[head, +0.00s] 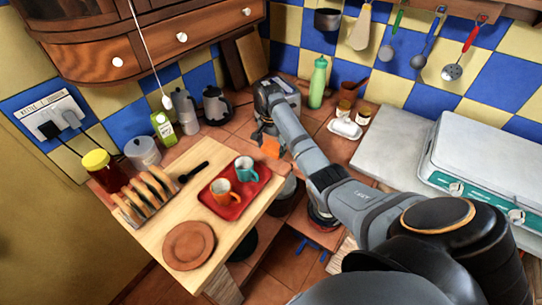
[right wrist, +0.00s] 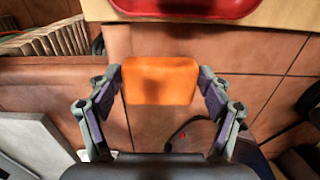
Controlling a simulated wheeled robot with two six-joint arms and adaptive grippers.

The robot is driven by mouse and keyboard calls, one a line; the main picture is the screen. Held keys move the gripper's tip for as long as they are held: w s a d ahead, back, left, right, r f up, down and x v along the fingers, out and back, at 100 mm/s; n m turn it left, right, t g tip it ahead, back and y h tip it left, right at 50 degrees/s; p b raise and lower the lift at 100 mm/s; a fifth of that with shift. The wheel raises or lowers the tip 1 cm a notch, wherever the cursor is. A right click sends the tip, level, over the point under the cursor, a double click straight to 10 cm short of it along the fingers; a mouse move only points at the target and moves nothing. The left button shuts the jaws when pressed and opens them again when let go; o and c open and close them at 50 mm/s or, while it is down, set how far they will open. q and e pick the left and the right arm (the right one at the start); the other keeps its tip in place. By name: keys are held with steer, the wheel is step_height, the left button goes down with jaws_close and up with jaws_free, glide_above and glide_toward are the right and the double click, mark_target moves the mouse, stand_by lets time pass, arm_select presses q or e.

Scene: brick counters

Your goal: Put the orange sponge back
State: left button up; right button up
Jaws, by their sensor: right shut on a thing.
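The orange sponge (head: 271,147) is held by my right gripper (head: 264,136) over the terracotta-tiled counter, just beyond the red tray. The right wrist view shows the sponge (right wrist: 160,80) as an orange block between the two fingers of my right gripper (right wrist: 161,84), which is shut on it. I cannot tell how far the sponge is above the tiles. My left gripper is not in view.
The red tray (head: 223,208) with an orange mug (head: 223,191) and a teal mug (head: 245,169) sits on the wooden board (head: 157,232). A green bottle (head: 318,82) and a butter dish (head: 345,129) stand behind my right arm. A moka pot (head: 185,111) stands left.

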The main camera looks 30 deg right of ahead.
mark_target(271, 148)
steer(key=shift+w+d+f, duration=0.25)
steer(key=shift+w+f, duration=0.15)
steer(key=shift+f, duration=0.2)
step_height(271, 148, down, 2)
steer(key=shift+f+p, duration=0.15)
steer(key=shift+p, duration=0.3)
steer(key=shift+s+f, duration=0.1)
steer(key=shift+f, duration=0.2)
steer(key=o, duration=1)
step_height(271, 148, up, 12)
steer(key=shift+r+b, duration=0.1)
steer(key=shift+b, duration=0.9)
